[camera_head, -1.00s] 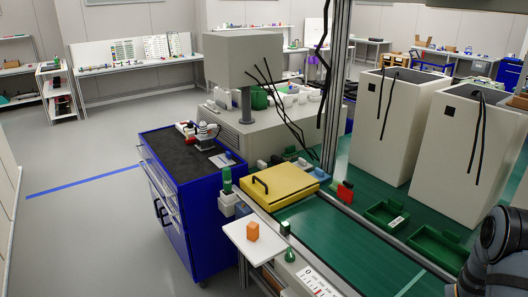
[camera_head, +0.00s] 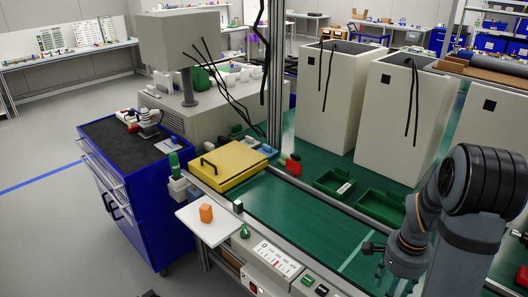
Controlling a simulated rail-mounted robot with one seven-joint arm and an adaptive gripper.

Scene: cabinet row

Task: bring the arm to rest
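My arm with its dark rounded joints stands at the right of the head view. My gripper (camera_head: 392,284) hangs at its lower end, over the front part of the green work surface (camera_head: 300,215). Its small dark fingers point down near the bottom edge. I see nothing held between them, but they are too small and dark to tell whether they are open or shut.
Green trays (camera_head: 381,207) lie behind my gripper, before tall pale bins (camera_head: 405,120). A yellow case (camera_head: 228,165) sits left. A button panel (camera_head: 278,258) lines the front edge.

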